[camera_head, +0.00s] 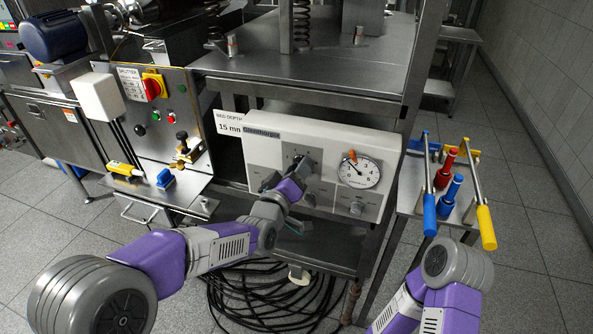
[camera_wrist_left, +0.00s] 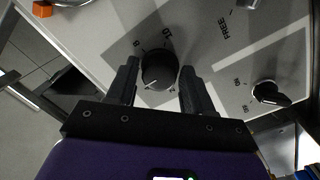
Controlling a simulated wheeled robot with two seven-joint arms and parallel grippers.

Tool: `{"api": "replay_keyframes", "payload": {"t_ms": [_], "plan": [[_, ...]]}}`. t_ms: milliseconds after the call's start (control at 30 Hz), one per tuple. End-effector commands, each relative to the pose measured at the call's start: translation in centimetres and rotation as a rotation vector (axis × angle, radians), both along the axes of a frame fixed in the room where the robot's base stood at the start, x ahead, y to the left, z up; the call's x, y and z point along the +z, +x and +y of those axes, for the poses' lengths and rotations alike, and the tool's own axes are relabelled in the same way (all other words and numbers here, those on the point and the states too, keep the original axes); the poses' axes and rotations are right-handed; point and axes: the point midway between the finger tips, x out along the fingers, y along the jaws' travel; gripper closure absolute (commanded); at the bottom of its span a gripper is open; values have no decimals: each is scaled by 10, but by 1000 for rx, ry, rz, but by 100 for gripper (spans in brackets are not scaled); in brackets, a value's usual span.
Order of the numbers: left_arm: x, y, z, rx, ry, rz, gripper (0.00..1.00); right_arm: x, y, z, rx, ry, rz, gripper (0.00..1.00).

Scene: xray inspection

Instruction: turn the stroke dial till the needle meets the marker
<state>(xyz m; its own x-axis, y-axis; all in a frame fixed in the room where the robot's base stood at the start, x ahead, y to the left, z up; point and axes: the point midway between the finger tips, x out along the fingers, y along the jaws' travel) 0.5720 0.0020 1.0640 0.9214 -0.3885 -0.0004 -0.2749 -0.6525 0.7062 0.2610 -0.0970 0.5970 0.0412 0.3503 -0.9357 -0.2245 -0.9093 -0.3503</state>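The white control panel (camera_head: 384,151) carries a round gauge (camera_head: 366,179) with a thin dark needle and an orange marker (camera_head: 351,156) at its upper rim. The needle's exact reading is too small to tell. A black dial (camera_wrist_left: 158,70) with a white pointer line and a printed scale is on the panel in the left wrist view. My left gripper (camera_head: 301,171) is at the panel left of the gauge; in the left wrist view (camera_wrist_left: 160,88) its open fingers stand either side of this dial, with narrow gaps. My right gripper is out of view.
Another small knob (camera_head: 357,207) is below the gauge. A side stand at right holds blue and yellow handled tools (camera_head: 430,215) and a red one (camera_head: 446,168). Black cables (camera_head: 265,300) lie coiled on the floor below. A switch panel (camera_head: 165,125) stands left.

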Motion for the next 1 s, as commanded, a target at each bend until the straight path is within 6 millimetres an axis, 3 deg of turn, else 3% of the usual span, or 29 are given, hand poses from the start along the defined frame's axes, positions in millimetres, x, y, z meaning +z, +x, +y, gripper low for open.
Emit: {"api": "replay_keyframes", "payload": {"t_ms": [33, 267, 567, 1000], "plan": [[0, 0, 0, 0, 0, 0, 57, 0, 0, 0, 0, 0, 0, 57], [0, 0, 0, 0, 0, 0, 90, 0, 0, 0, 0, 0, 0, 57], [0, 0, 0, 0, 45, -17, 90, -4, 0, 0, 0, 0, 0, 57], [0, 0, 0, 1, 341, -114, 90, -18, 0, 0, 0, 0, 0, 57]]}}
